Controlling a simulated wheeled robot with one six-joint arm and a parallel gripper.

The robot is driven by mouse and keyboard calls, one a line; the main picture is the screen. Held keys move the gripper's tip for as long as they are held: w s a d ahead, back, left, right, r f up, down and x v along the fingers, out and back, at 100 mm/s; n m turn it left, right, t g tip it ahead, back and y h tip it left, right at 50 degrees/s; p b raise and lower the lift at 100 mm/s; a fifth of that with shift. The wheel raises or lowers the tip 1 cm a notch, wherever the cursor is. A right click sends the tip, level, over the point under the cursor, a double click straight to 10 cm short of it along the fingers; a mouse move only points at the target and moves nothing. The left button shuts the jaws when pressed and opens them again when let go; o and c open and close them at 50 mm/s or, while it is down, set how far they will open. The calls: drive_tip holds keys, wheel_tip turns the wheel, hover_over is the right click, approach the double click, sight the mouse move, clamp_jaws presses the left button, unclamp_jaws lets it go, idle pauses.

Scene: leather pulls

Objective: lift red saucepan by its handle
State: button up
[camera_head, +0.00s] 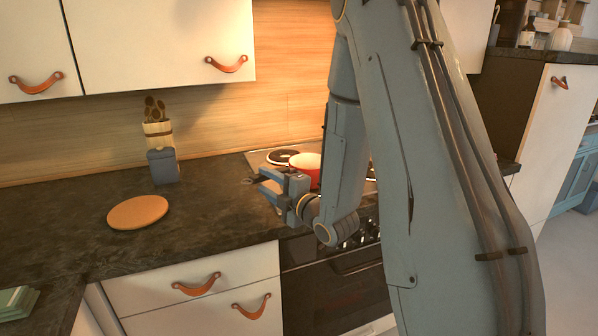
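The red saucepan (306,167) stands on the stove top (256,159), partly hidden behind my arm and gripper. Its rim and pale inside show, but I cannot make out its handle. My gripper (262,184) is in front of the pan and to its left, over the counter's edge by the stove. Its fingers point left and look spread apart, with nothing seen between them. I cannot tell whether it touches the pan.
A round wooden board (138,212) lies on the dark counter (60,225). A blue-grey canister (163,167) and a utensil holder (158,133) stand behind it. A dark round burner (283,156) is left of the pan. Upper cabinets (160,45) hang above. The counter between board and stove is clear.

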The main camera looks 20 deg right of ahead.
sight(264, 180)
drive_tip(key=p+x, duration=0.1)
drive_tip(key=x, duration=0.2)
drive_tip(key=shift+w+a+r, duration=0.1)
drive_tip(key=x, duration=0.1)
drive_tip(key=p+x, duration=0.1)
drive_tip(key=x, duration=0.1)
drive_tip(key=p+x, duration=0.1)
drive_tip(key=shift+w, duration=0.5)
drive_tip(key=shift+c, duration=0.3)
drive_tip(key=shift+r, duration=0.1)
clamp_jaws()
